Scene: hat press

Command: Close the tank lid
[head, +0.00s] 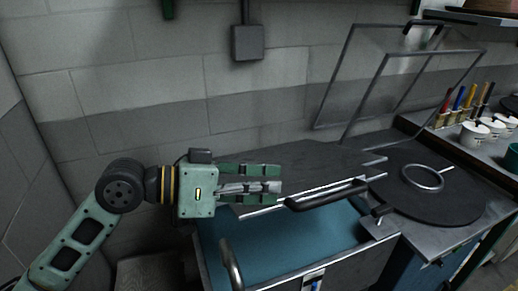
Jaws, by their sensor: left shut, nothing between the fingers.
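The tank (260,242) is an open basin with a blue interior, low in the middle of the head view. Its lid seems to be the dark grey panel (310,160) behind the opening, tilted, with a black bar handle (326,196) along its front edge; the blue interior shows below that edge. My left gripper (279,190) is shut and empty, level, pointing right, in front of the panel's left part and left of the handle. I cannot tell whether it touches the panel. My right gripper is out of view.
A framed clear guard (378,72) stands raised behind. A round black plate (432,192) with a metal ring (422,177) lies right of the tank. A curved metal bar (231,264) rises at the tank's front left. White cups (474,133) stand on the right counter.

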